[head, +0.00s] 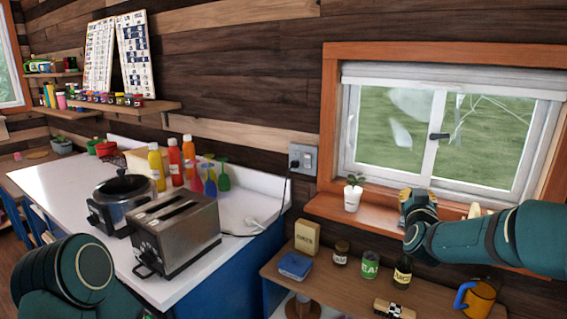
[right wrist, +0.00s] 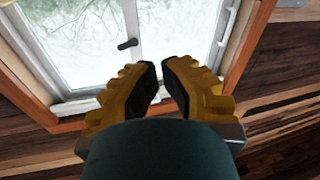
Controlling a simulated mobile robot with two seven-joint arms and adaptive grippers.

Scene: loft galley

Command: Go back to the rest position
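My right gripper (head: 418,200), yellow and dark, is in front of the window sill, just right of the small potted plant in the head view. In the right wrist view its two yellow fingers with black pads (right wrist: 161,80) have a narrow gap between their tips. Nothing is held between them. My left arm shows at the lower left of the head view, over the near end of the counter; its gripper is out of view.
A shelf table (head: 344,286) below the window bears a blue box, jars, a dark bottle and an orange mug (head: 476,297). A toaster (head: 176,234), a pot (head: 122,195) and bottles stand on the white counter (head: 60,181). A potted plant (head: 352,197) is on the sill (head: 325,208).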

